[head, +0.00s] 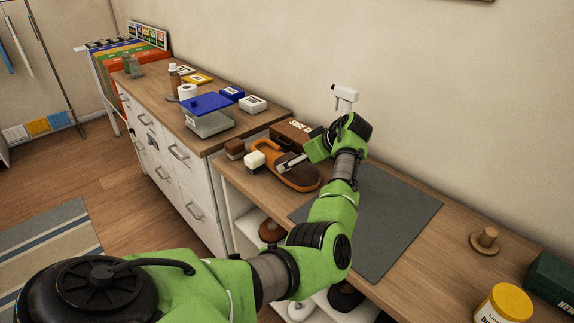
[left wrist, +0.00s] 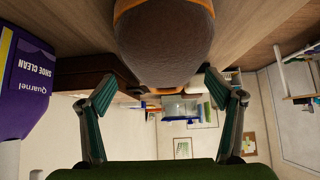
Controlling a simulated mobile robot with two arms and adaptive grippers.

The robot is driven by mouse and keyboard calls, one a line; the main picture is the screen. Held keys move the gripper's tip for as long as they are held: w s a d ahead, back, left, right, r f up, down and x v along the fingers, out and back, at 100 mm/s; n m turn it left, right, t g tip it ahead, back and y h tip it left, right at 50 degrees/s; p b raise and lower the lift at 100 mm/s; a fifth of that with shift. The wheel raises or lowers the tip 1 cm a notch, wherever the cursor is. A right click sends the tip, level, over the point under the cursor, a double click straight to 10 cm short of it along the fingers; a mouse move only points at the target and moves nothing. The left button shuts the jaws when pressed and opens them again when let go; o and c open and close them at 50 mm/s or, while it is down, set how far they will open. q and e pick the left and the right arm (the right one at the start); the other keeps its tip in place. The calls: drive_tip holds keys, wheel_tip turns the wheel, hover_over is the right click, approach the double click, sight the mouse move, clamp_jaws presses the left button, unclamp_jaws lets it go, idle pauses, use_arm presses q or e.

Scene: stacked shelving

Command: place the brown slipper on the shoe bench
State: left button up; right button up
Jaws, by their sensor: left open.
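The brown slipper (head: 301,178), with an orange-tan edge, lies on the wooden bench top (head: 408,281) just left of a dark grey mat. It fills the top middle of the left wrist view (left wrist: 165,40). My left gripper (head: 283,164) is open over the slipper in the head view. In the left wrist view its two fingers stand apart on either side of the slipper's near end; whether they touch it I cannot tell. My right gripper is not in view. Which surface is called the shoe bench is not marked.
A white-and-brown brush (head: 256,159) and a brown box (head: 293,131) stand close to the slipper. The grey mat (head: 400,225) is partly clear. A wooden knob (head: 486,240) and yellow-lidded tub (head: 505,303) are at the right.

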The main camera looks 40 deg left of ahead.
use_arm(q)
drive_tip(key=shift+s+a+f, duration=0.15)
drive_tip(key=shift+a+f, duration=0.05)
drive_tip(key=shift+a, duration=0.05)
drive_tip(key=x, duration=0.2)
drive_tip(key=p+x, duration=0.1)
drive_tip(key=shift+s+a+f, duration=0.15)
drive_tip(key=shift+s+a, duration=0.15)
drive_tip(key=shift+a, duration=0.1)
drive_tip(key=shift+w+a+f, duration=0.1)
drive_tip(key=shift+a+f, duration=0.2)
drive_tip(key=shift+f, duration=0.1)
drive_tip(key=shift+r, duration=0.1)
drive_tip(key=c, duration=1.3)
